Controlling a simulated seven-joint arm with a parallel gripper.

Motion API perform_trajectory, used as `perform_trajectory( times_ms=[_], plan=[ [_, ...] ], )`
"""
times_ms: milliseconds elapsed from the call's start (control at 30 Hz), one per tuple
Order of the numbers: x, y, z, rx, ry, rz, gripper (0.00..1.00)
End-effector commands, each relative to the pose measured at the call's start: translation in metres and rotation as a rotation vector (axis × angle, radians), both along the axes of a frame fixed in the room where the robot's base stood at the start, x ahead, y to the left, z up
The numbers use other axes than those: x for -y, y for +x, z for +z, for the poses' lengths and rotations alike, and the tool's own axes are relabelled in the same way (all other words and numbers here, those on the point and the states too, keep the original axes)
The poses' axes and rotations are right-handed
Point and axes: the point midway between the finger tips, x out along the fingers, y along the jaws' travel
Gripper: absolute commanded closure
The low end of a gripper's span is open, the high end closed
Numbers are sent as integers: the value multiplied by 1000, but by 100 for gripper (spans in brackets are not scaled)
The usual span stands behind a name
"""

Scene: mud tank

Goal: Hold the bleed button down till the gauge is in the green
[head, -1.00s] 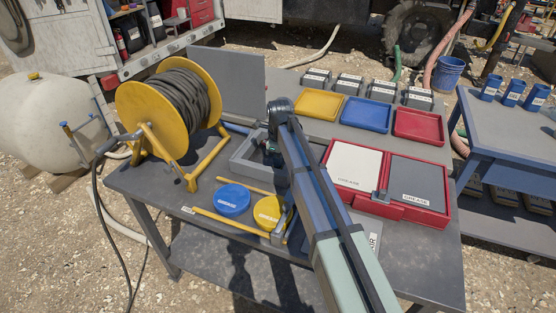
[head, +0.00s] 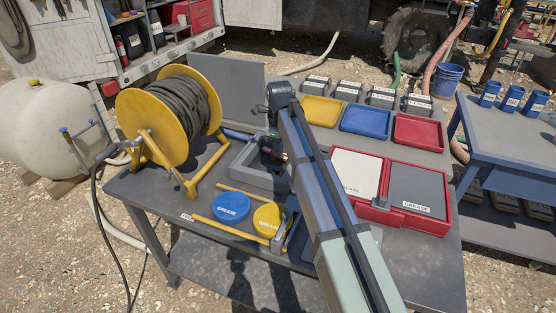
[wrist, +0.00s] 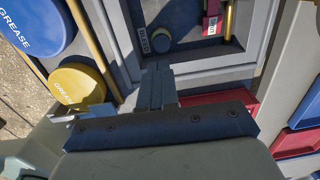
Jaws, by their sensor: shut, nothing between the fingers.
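In the wrist view, a round dark button with a yellowish edge (wrist: 160,38) sits inside a grey box, beside a small label that reads BLEED (wrist: 142,40). My gripper (wrist: 157,82) has its fingers together and empty. In the picture its tips lie just below the button; I cannot tell the height between them, and no touch shows. In the head view the grey box (head: 240,172) is partly behind my arm, which hides the gripper and the button. I cannot make out a gauge face or its needle.
A red part with a label (wrist: 212,20) and a yellow rod stand in the box near the button. Yellow (head: 268,216) and blue (head: 232,205) grease lids lie left of my arm. A yellow hose reel (head: 170,120) stands farther left, a red case (head: 374,214) to the right.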

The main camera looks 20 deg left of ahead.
Motion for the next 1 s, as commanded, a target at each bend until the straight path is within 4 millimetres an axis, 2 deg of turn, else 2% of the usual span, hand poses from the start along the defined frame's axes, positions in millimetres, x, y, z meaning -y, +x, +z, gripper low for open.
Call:
perform_trajectory(
  times_ms=[33,200,400,1000],
  plan=[
    [0,1,11,2,2,0,100],
    [0,0,35,3,2,0,100],
    [1,-1,51,2,1,0,100],
    [1,-1,55,3,1,1,100]
  ],
)
